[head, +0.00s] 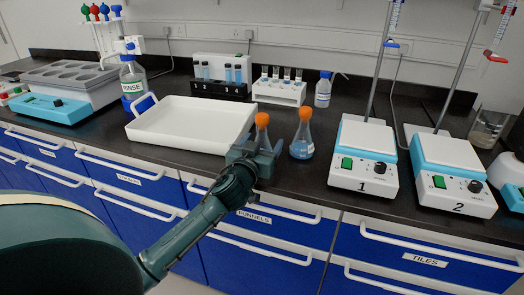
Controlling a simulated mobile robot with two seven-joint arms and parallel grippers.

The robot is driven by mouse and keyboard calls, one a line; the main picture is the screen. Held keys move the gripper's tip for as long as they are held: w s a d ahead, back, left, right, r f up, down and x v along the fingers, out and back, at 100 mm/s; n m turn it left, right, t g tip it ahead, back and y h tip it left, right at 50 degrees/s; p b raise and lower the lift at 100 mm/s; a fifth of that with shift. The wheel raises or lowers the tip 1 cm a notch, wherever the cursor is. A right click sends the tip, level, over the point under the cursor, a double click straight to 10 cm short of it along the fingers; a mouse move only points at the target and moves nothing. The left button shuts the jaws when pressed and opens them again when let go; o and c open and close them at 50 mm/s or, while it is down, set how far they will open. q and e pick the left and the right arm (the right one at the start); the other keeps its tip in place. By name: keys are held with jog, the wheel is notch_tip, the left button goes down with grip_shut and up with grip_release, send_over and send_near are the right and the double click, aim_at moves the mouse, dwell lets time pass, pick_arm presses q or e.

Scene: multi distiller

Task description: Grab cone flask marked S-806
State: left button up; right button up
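Two cone flasks with orange caps stand close together at the front of the dark bench in the head view. The right flask (302,143) holds blue liquid and stands upright, apart from my gripper. The left flask (262,121) shows mainly its cap and neck; its lower body is hidden behind my gripper. Any markings on the flasks are too small to read, so I cannot tell which one is S-806. My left gripper (262,153) is right at the left flask, in front of it. Its fingers are partly hidden, and I cannot tell whether they grip the flask. My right gripper is not in view.
A white tray (190,146) lies just left of the flasks. Hotplate 1 (361,174) and hotplate 2 (452,196) with stands are to the right. Test tube racks (279,93) and a rinse bottle (133,80) stand behind. Bare bench lies between the right flask and hotplate 1.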

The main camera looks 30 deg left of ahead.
pick_arm(q)
jog(key=c, duration=1)
